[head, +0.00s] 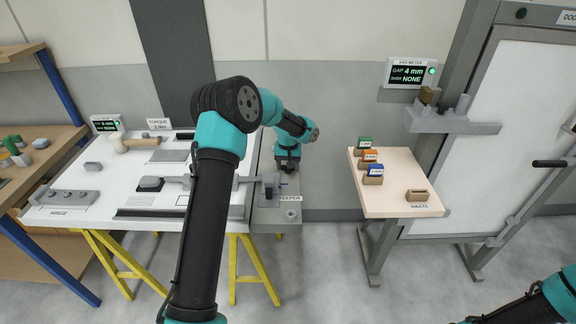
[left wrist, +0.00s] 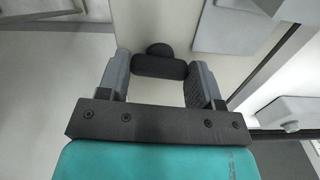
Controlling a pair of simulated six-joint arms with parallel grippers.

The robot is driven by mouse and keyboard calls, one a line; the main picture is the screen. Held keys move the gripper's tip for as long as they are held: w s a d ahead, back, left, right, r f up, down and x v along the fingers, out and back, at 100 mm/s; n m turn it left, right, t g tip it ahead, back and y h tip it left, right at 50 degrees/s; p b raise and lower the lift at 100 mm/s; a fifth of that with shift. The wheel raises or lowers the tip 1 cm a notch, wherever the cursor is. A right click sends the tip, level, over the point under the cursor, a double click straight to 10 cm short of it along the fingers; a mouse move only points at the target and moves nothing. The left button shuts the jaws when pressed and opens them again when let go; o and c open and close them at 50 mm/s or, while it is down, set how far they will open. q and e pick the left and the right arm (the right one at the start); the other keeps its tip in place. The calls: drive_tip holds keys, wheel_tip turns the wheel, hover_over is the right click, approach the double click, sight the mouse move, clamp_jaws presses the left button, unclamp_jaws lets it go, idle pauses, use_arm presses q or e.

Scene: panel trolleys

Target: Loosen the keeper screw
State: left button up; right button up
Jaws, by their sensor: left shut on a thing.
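The keeper stand, labelled KEEPER (head: 290,197), is a grey block at the right end of the white panel bench. A grey keeper piece (head: 270,186) sits on it. My left gripper (head: 284,176) points down at the keeper piece, and its fingertips are small and partly hidden in the head view. I cannot tell whether this knob is the keeper screw. My right gripper is out of view; only part of my right arm shows at the lower right.
A white panel (head: 120,210) lies on yellow trestles with a grey bar (head: 210,180) along it. A meter (head: 411,73) reads gap 4 mm, shim NONE. A side table (head: 390,198) holds coloured shim blocks and a waste holder. Open floor lies between bench and table.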

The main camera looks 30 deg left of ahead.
use_arm(q)
drive_tip(key=o, duration=0.9)
wheel_tip(320, 180, up, 18)
drive_tip(key=shift+f, duration=0.25)
drive_tip(key=shift+f, duration=0.1)
idle(0.5)
